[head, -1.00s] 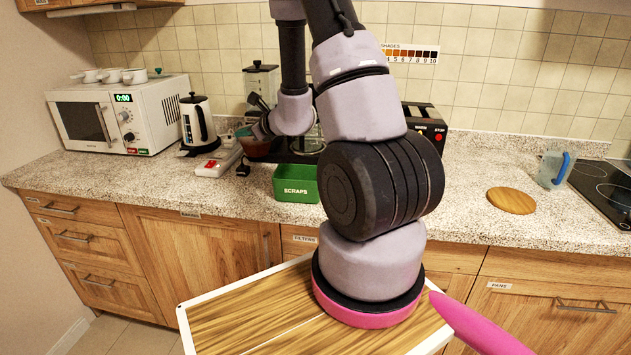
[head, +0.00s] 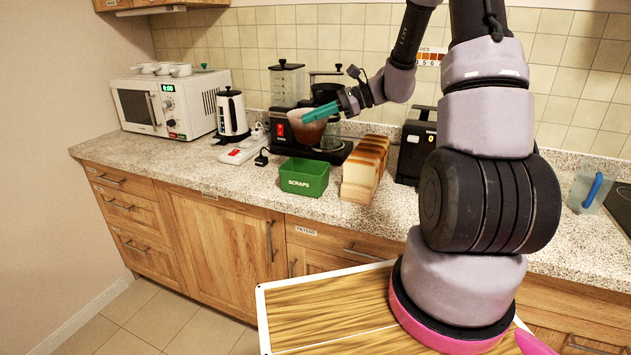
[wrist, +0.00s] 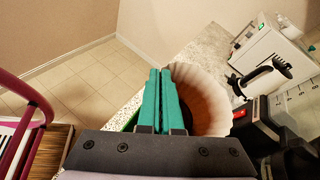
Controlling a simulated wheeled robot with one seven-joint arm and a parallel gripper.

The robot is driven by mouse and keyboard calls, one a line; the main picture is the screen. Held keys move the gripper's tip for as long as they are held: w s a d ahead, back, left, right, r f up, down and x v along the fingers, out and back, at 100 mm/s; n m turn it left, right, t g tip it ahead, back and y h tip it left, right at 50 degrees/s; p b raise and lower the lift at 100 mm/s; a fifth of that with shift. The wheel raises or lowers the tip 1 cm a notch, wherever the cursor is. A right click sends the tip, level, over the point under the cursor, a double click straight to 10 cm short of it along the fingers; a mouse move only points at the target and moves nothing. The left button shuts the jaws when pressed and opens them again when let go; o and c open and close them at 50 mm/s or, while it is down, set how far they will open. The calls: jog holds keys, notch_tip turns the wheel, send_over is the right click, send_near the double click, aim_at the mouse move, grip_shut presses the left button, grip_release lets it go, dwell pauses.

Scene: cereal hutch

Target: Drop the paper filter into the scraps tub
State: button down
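The paper filter (head: 308,132) is a brownish cone in the head view. In the wrist view it is a pale pleated cup (wrist: 210,98) just right of the fingers. My gripper (head: 321,111) has teal fingers, close together at the filter's rim; the pinched part is hidden between them. The filter hangs in front of the coffee machine, above and behind the scraps tub as seen by the head camera. The scraps tub (head: 303,178) is green and open-topped, and stands on the counter. Little of its inside shows.
The coffee machine (head: 322,152) is behind. A power strip (head: 243,151), kettle (head: 232,114) and microwave (head: 165,103) are left. The counter's front left is clear.

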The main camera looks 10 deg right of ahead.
aim_at(313, 136)
jog(key=shift+f, duration=2.8)
jog(key=c, duration=1)
grip_release()
jog(key=v, duration=1.1)
jog(key=s+a+r+n+t+h, duration=0.2)
jog(key=s+r+n+h, duration=0.3)
jog(key=s+r, duration=0.4)
jog(key=s+a+r+n+t+h, duration=0.2)
jog(key=s+r+n+h, duration=0.4)
jog(key=s+r, duration=0.3)
jog(key=s+n, duration=0.1)
jog(key=s, duration=0.3)
jog(key=shift+s+r+n, duration=0.2)
jog(key=shift+r+n, duration=0.05)
jog(key=shift+n, duration=0.15)
